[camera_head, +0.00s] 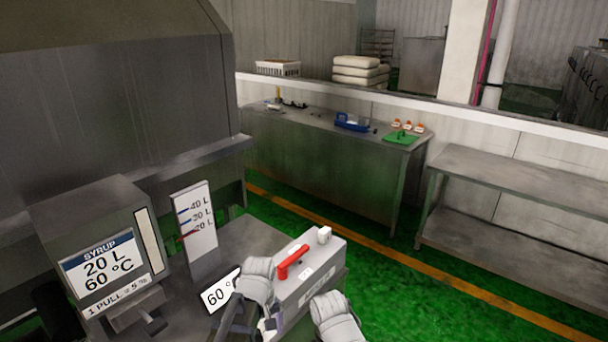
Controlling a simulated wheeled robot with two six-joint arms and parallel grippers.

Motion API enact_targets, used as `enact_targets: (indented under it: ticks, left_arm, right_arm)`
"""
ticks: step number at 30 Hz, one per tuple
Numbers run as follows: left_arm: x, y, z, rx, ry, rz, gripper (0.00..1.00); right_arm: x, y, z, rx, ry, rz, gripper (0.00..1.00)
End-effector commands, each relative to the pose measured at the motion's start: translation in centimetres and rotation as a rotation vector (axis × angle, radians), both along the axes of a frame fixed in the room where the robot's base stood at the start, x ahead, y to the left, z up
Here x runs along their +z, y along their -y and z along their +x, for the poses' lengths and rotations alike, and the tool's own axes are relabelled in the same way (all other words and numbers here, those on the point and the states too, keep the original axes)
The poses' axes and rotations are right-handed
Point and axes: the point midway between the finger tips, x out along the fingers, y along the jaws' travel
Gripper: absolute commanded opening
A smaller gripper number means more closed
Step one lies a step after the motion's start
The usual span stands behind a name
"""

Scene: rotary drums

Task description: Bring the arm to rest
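Two of my pale grey arm links show at the bottom centre, in front of the steel control bench. A dark part that looks like my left gripper (234,319) hangs below the left link, beside the white "60°" label. Its fingertips are not clear, so I cannot tell whether it is open or shut. The other link, lower right, is cut by the bottom edge, and my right gripper is not in view. A grey box (318,266) with a red lever handle (292,262) and a white knob (324,234) stands just behind the links.
A syrup unit (110,255) reading 20 L and 60 °C stands left, beside an upright level gauge (196,222). A steel table (320,150) at the back holds a blue tray (351,122) and a green board (401,137). An empty steel shelf (520,185) stands right. Green floor is clear between.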

Motion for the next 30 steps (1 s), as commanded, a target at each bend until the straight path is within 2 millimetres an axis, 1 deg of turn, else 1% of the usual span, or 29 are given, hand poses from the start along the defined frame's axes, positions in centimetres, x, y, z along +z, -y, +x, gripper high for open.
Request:
enact_targets:
  ticks: [1,3,6,10,12,15,22,23,30]
  left_arm:
    - [-0.7,1.5,-2.5,-0.136,-0.009,0.009,1.00]
    - [-1.1,3.0,-4.7,-0.321,-0.023,0.021,1.00]
    - [-1.5,4.6,-7.2,-0.551,-0.041,0.036,1.00]
    - [-1.8,5.7,-9.3,-0.751,-0.059,0.050,1.00]
    - [-1.8,6.0,-9.9,-0.809,-0.065,0.053,1.00]
    - [-1.8,6.2,-10.1,-0.843,-0.069,0.054,1.00]
    - [-1.8,6.2,-10.0,-0.842,-0.069,0.054,1.00]
    - [-1.8,6.2,-10.0,-0.842,-0.069,0.054,0.98]
    - [-1.8,6.2,-10.0,-0.840,-0.069,0.054,0.71]
  right_arm:
    - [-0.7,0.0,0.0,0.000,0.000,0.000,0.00]
    - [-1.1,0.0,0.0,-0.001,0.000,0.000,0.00]
    - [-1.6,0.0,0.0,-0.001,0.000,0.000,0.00]
    - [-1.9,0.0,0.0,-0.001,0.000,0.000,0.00]
    - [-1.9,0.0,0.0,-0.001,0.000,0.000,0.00]
    - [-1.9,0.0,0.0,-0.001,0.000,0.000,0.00]
    - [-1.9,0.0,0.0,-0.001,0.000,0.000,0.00]
    - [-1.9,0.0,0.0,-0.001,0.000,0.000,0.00]
    - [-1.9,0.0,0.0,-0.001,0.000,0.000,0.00]
